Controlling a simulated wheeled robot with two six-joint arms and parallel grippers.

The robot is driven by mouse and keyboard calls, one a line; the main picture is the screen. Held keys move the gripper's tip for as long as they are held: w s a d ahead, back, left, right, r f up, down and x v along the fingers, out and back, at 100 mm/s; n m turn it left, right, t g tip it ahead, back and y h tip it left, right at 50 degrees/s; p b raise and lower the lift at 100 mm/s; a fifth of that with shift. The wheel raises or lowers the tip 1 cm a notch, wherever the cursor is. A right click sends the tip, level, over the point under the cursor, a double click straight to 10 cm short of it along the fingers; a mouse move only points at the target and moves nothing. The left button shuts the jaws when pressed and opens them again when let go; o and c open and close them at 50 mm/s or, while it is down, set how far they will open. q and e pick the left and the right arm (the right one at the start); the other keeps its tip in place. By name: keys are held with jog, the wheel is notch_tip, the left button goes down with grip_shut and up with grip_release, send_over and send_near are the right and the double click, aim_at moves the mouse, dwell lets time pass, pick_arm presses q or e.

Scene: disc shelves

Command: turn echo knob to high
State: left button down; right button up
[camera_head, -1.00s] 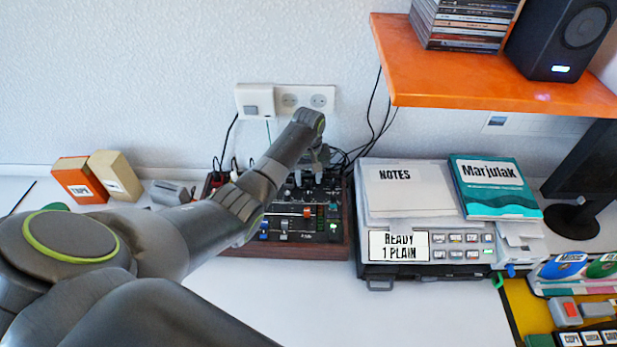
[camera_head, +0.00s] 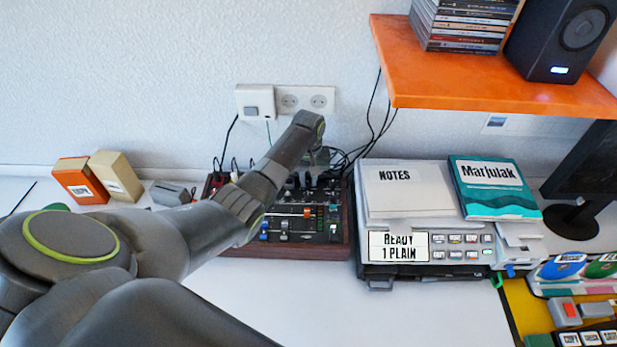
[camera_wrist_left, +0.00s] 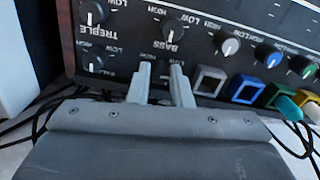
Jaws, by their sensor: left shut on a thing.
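The mixer (camera_head: 340,243) with a dark panel and brown wooden sides stands on the white desk against the wall. My left gripper (camera_wrist_left: 160,72) reaches down to its rear part and is shut on a small knob between its fingertips. The fingers hide most of that knob and its name, so I cannot read its label or setting. In the left wrist view a treble knob (camera_wrist_left: 93,15), a bass knob (camera_wrist_left: 172,31) and another dark knob (camera_wrist_left: 92,62) show nearby, with LOW and HIGH marks. My right gripper is not in view.
A grey device (camera_head: 440,270) with notes and a teal book (camera_head: 495,188) stands right of the mixer. Cables run behind.

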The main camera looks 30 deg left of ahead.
pick_arm(q)
jog(key=shift+r+m+p, duration=0.2)
jog(key=shift+m+p, duration=0.45)
jog(key=shift+m, duration=0.25)
jog(key=m+p, duration=0.1)
jog(key=m, duration=0.1)
jog(key=shift+m, duration=0.3)
jog(key=shift+w+f+m+p, duration=0.1)
jog(key=shift+m+p, duration=0.85)
jog(key=shift+m, duration=1.35)
jog(key=c, duration=1.3)
grip_release()
jog(key=shift+a, duration=0.1)
